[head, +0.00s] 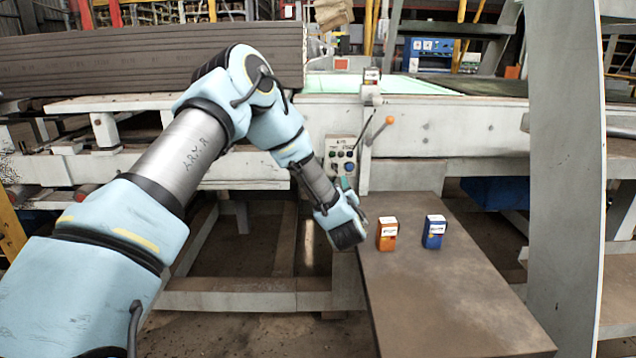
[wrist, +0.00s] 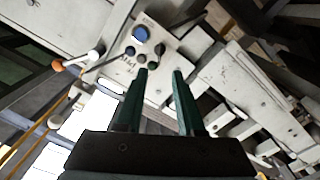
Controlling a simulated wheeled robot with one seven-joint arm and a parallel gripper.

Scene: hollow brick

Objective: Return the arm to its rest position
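My arm reaches from the lower left of the head view, bends at the elbow and comes down to the left edge of the brown table (head: 440,300). In the head view the end of my gripper is mostly hidden behind my wrist. In the wrist view my gripper (wrist: 160,85) shows two dark green fingers standing apart, with nothing between them. Beyond the fingertips is a grey control panel with buttons (wrist: 140,55), which also shows in the head view (head: 341,158). The fingers appear apart from it.
An orange box (head: 387,234) and a blue box (head: 433,232) stand upright on the table, just right of my wrist. A pale upright post (head: 565,180) stands at right. A lever with an orange knob (head: 389,120) sticks out near the panel. White machine beams run behind.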

